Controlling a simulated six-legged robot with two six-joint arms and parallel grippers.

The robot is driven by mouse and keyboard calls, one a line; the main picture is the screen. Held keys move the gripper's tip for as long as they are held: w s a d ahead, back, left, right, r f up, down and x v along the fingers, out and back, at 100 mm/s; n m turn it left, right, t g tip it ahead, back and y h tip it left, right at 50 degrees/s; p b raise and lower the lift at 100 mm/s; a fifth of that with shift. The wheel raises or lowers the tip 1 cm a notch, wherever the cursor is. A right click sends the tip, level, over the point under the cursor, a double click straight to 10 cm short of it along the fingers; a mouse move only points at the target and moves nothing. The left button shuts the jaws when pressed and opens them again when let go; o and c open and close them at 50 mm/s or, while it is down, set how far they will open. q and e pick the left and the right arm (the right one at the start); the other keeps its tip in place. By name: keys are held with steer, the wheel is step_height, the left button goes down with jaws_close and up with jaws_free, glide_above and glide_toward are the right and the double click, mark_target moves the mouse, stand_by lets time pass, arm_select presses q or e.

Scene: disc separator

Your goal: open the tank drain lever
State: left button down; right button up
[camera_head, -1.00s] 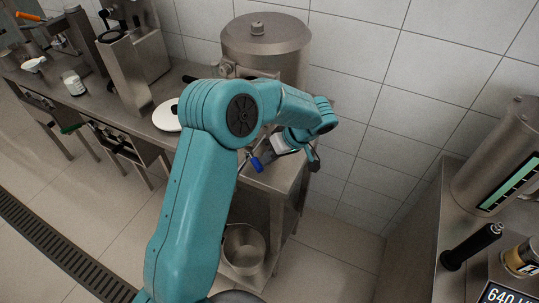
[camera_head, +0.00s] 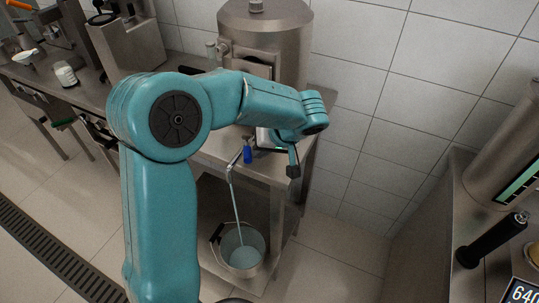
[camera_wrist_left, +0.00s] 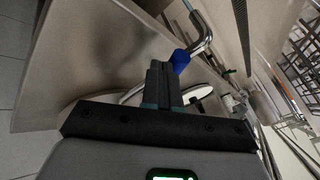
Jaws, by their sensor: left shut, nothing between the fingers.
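The steel tank (camera_head: 268,48) stands on the table against the wall. The drain lever's blue handle (camera_head: 248,154) hangs down beside the outlet pipe (camera_head: 231,172). A stream of liquid runs from the pipe into the steel bucket (camera_head: 243,262), which has liquid in it. My left gripper (camera_head: 258,148) is at the lever, partly hidden by its own wrist. In the left wrist view its fingers (camera_wrist_left: 160,75) are shut and empty, close beside the blue handle (camera_wrist_left: 181,60); I cannot tell whether they touch. My right gripper is not in view.
The bucket stands on the lower shelf. A white container (camera_head: 66,75) and steel equipment stand on the table (camera_head: 45,78) at the left. A steel machine with a black handle (camera_head: 490,240) is at the right. Floor between is clear.

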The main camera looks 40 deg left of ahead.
mark_target(247, 155)
arm_select(q)
steer(key=shift+s+a+m+t+b, duration=0.4)
steer(key=shift+s+m+b, duration=0.3)
steer(key=shift+b, duration=0.5)
steer(key=shift+s+a+m+t+b, duration=0.3)
steer(key=shift+s+m+t+b, duration=0.3)
steer(key=shift+b, duration=0.55)
